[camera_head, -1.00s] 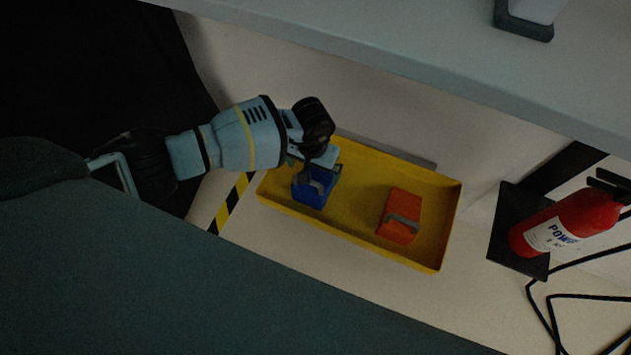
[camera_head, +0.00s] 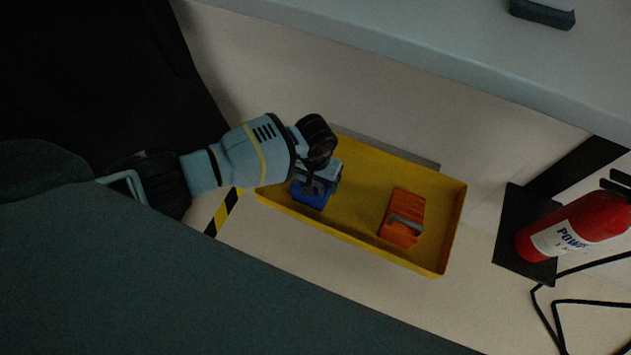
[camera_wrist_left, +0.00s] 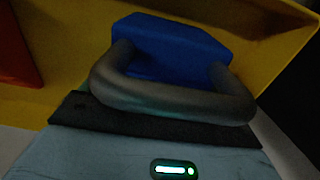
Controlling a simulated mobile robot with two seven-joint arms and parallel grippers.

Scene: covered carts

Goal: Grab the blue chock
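The blue chock (camera_head: 310,199) sits in the left end of the yellow tray (camera_head: 440,257). It has a grey loop handle on top. My left gripper (camera_head: 317,183) is right over it, pointing down, and hides much of its upper part. The fingers look spread apart at the handle; I cannot make out any firm contact. In the left wrist view the blue chock (camera_wrist_left: 172,48) and its handle fill the middle, close to the gripper's dark front edge. My right gripper is not in view.
An orange chock (camera_head: 402,217) with a grey handle lies in the right half of the tray. A pale shelf edge (camera_head: 430,80) overhangs behind. A red extinguisher (camera_head: 590,218) and black cables (camera_head: 545,305) are on the right. A dark green surface (camera_head: 200,285) covers the front.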

